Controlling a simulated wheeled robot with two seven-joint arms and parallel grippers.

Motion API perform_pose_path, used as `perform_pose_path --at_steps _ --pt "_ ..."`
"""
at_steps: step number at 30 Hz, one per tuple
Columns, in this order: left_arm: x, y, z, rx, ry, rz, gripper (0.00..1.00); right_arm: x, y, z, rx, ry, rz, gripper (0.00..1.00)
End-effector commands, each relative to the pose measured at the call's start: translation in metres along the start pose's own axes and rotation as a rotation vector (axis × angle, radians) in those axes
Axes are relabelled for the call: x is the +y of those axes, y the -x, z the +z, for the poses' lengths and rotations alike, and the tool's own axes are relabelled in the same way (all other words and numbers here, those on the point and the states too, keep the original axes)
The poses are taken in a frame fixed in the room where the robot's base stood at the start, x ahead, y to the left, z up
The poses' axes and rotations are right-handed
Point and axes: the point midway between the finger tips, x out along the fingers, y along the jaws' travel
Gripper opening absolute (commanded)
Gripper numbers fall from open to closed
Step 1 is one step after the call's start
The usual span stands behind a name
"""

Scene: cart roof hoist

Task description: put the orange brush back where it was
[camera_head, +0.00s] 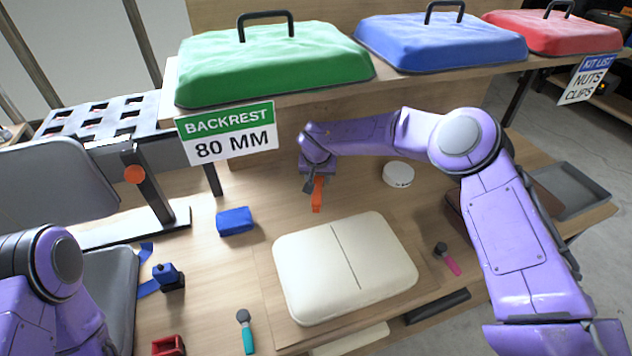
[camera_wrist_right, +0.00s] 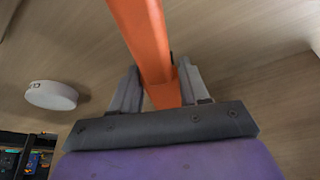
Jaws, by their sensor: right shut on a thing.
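The orange brush (camera_head: 318,196) is in my right gripper (camera_head: 314,182), above the wooden bench behind the cream pad. In the right wrist view the orange brush (camera_wrist_right: 146,40) runs between the two fingers of my right gripper (camera_wrist_right: 160,88), which are shut on it. Its far end runs out of the top of that view. I cannot tell whether its lower end touches the bench in the head view. My left arm shows at the lower left, but its gripper is out of view.
The cream pad (camera_head: 345,268) lies in front of the brush. A white round tin (camera_head: 398,174) is to its right, a blue block (camera_head: 235,221) to its left. A teal-handled brush (camera_head: 246,332) and pink-handled brush (camera_head: 446,258) flank the pad. A shelf with covers (camera_head: 275,62) overhangs behind.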

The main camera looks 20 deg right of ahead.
Motion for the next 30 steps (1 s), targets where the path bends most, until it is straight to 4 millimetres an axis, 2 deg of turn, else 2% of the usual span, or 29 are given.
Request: perform_pose_path --at_steps 4,6,10,20,21,23,24,30 --pt "0.000 0.003 -0.001 0.000 0.000 0.000 0.43 -0.006 -0.015 -0.004 0.001 -0.001 0.001 0.17" --pt "-0.001 0.013 -0.005 0.000 0.000 0.000 0.43 -0.006 -0.024 -0.001 -0.001 0.002 0.003 0.17" --pt "-0.002 0.019 -0.008 0.000 0.000 0.000 0.43 -0.006 -0.040 0.005 0.002 0.002 0.001 0.17" --pt "-0.001 0.013 -0.005 0.000 0.000 0.000 0.43 -0.005 -0.047 0.008 0.002 0.000 0.000 0.17" --pt "-0.001 0.013 -0.005 0.000 0.000 0.000 0.43 -0.006 -0.048 0.008 0.002 0.000 0.000 0.48" --pt "-0.001 0.014 -0.006 0.000 0.000 0.000 0.43 -0.005 -0.046 0.007 0.002 0.000 0.000 0.68" --pt "-0.001 0.014 -0.006 0.000 0.000 0.000 0.43 -0.005 -0.046 0.007 0.002 0.000 0.000 0.72" --pt "-0.001 0.014 -0.006 0.000 0.000 0.000 0.43 -0.005 -0.046 0.007 0.002 0.000 0.000 0.72"
